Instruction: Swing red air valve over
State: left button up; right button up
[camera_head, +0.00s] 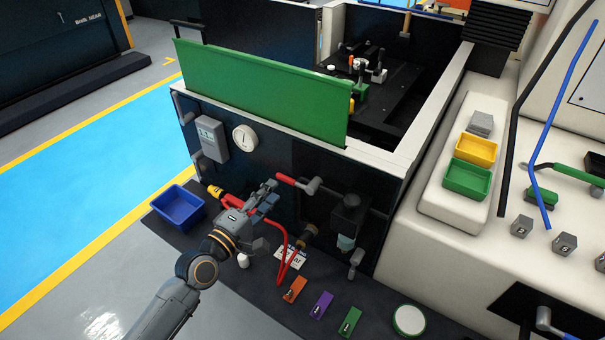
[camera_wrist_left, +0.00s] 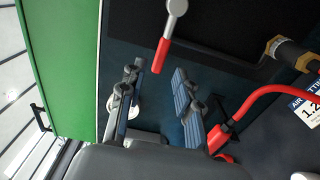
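The red air valve lever (camera_head: 291,180) sits on the dark front panel of the machine, with its grey pivot (camera_head: 313,186) at its right end. In the head view it points left and slightly up. My left gripper (camera_head: 268,191) is just left of the lever's free end. In the left wrist view the red lever (camera_wrist_left: 162,54) hangs from its grey pivot (camera_wrist_left: 177,8), and its tip lies in line with the gap between my open left fingers (camera_wrist_left: 158,80). I cannot tell whether they touch it.
A red hose (camera_head: 282,255) and yellow fitting (camera_head: 215,191) lie close to my left gripper. A gauge (camera_head: 245,138), grey meter (camera_head: 212,139) and blue bin (camera_head: 178,206) are to the left. A green panel (camera_head: 262,88) rises above. Colored tags lie on the dark mat below.

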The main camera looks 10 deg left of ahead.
aim_at(284, 181)
pick_arm(q)
jog(key=shift+x, duration=2.25)
jog(key=shift+w+d, duration=0.15)
jog(key=shift+w, duration=0.15)
grip_shut()
